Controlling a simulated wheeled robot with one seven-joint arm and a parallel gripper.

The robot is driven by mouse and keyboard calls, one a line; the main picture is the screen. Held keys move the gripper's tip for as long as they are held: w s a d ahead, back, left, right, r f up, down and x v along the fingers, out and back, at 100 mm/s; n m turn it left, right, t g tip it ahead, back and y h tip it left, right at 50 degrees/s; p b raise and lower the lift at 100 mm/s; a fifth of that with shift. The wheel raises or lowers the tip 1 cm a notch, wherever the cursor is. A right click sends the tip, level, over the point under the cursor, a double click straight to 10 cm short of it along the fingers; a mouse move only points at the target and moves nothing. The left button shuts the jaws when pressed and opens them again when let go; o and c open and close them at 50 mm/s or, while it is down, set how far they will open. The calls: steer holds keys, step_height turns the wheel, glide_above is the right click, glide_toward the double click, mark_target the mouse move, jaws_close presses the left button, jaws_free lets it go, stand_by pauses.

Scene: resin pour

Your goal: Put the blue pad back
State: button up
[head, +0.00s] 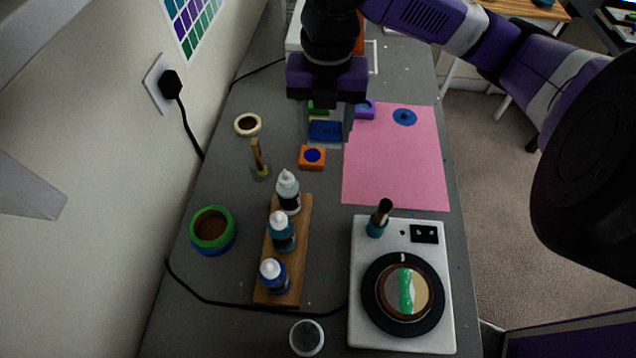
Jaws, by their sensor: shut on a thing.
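My gripper (326,128) points down over the far part of the grey bench, left of the pink sheet. It is shut on a blue block, which I take to be the blue pad (325,132), between its fingers. The gripper body hides the pad's far side, and I cannot tell whether the pad touches what is under it. Green (318,105) and yellow patches show just behind it, partly hidden. A small orange block with a blue round top (312,157) lies just nearer, and a purple block (365,109) lies to the right.
The pink sheet (395,175) bears a blue disc (404,117). A wooden rack (300,232) with bottles, a white turntable unit (365,335), a green-blue jar (212,230), a brush-like stand (258,160) and a round cream dish (247,124) stand nearer or left. A wall bounds the left side.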

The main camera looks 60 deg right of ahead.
mark_target(324, 189)
step_height(324, 189, down, 18)
steer(key=shift+r, duration=0.25)
stand_by(0.3)
steer(key=shift+f, duration=0.2)
steer(key=o, duration=1.3)
steer(key=shift+r, duration=0.1)
step_height(324, 189, up, 12)
steer(key=shift+r, duration=0.1)
steer(key=shift+s, duration=0.15)
